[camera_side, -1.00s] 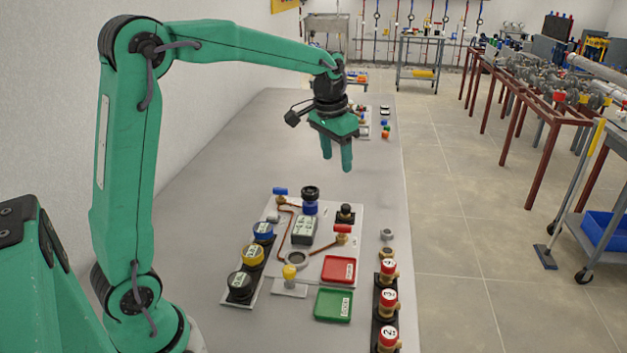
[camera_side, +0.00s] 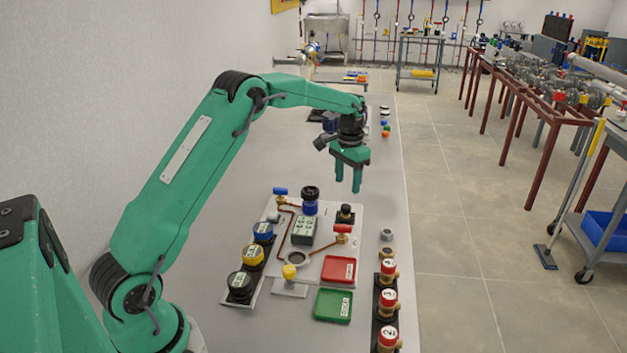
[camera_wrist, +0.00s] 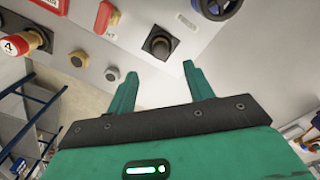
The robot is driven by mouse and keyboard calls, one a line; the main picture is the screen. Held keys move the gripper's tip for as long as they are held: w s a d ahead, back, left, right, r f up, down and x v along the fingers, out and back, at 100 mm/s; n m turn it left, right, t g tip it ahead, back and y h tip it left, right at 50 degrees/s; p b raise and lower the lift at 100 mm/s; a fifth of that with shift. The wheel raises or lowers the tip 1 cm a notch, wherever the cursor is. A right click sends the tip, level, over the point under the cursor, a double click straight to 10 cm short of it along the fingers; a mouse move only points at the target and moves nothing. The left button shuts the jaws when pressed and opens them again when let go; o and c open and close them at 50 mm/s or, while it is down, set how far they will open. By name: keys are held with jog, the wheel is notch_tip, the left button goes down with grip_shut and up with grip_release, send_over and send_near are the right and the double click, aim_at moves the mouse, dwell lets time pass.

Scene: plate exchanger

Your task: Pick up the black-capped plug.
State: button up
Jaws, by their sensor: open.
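The black-capped plug (camera_side: 346,212) stands upright on a small dark square base at the right back of the white panel. In the wrist view the black-capped plug (camera_wrist: 159,44) shows beyond the fingers, roughly between their tips in the picture. My gripper (camera_side: 347,186) is open and empty, fingers pointing down, above the plug and apart from it. It also shows in the wrist view (camera_wrist: 160,70), with clear space between the two fingers.
A blue-and-black round part (camera_side: 310,201) stands left of the plug. A red-handled valve (camera_side: 342,231) is in front of it. Two nuts (camera_side: 387,234) and several red-capped plugs (camera_side: 388,300) line the table's right edge. Red (camera_side: 339,269) and green (camera_side: 333,305) trays lie nearer.

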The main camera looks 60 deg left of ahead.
aim_at(346, 205)
jog(key=shift+f, duration=3.9)
jog(key=c, duration=1.1)
jog(key=shift+r, duration=0.15)
jog(key=shift+a+r, duration=0.1)
jog(key=shift+r, duration=0.45)
jog(key=r, duration=0.3)
jog(key=shift+d+r, duration=0.1)
jog(key=shift+d, duration=0.25)
jog(key=s+d+r, duration=0.1)
jog(key=d+r, duration=0.1)
jog(key=d, duration=0.1)
jog(key=s+d+r, duration=0.1)
jog(key=d+r, duration=0.1)
jog(key=d, duration=0.2)
jog(key=s+d+r, duration=0.1)
jog(key=d+r, duration=0.1)
jog(key=d, duration=0.1)
jog(key=shift+s+d+r, duration=0.1)
jog(key=shift+d+r, duration=0.15)
jog(key=shift+d, duration=0.05)
